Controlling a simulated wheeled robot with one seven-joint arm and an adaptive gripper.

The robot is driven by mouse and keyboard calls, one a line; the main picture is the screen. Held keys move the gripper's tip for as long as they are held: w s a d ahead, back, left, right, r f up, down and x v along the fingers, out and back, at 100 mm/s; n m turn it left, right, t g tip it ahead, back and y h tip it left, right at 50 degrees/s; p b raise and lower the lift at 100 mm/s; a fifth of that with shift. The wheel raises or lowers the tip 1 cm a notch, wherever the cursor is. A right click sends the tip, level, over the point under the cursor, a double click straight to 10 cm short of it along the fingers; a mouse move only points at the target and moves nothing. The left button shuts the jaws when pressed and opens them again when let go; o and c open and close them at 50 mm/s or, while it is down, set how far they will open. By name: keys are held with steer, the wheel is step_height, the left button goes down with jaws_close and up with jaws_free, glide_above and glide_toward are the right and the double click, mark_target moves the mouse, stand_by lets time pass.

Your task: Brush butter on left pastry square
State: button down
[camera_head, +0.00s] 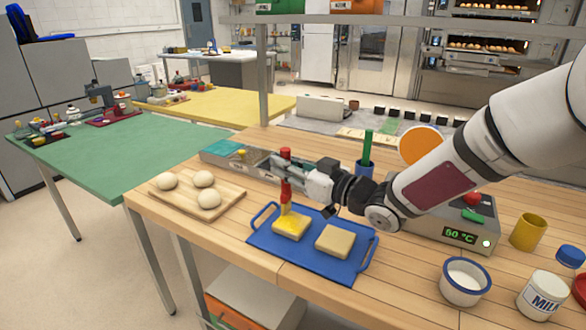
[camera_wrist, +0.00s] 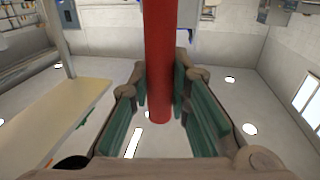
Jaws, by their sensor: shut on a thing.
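My gripper (camera_head: 283,168) is shut on the red handle of a brush (camera_head: 286,191) held upright. The red handle (camera_wrist: 159,60) also stands between the green finger pads in the wrist view. The brush's yellowish tip is down at the left pastry square (camera_head: 290,226), appearing to touch its top. That square looks yellow and glossy on top. The right pastry square (camera_head: 335,241) is plain pale tan. Both squares lie on a blue tray (camera_head: 309,267) with handles at its two ends. Where the butter is cannot be told for certain.
A wooden board (camera_head: 225,208) with three dough balls stands left of the tray. A white bowl with a blue rim (camera_head: 465,282), a milk jar (camera_head: 542,295) and a yellow cup (camera_head: 528,232) stand at the right. A device reading 50 °C (camera_head: 461,235) sits behind the bowl.

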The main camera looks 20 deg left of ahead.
steer(key=shift+r+p, duration=1.85)
steer(key=shift+r, duration=1.7)
steer(key=d+p, duration=0.2)
steer(key=d, duration=0.8)
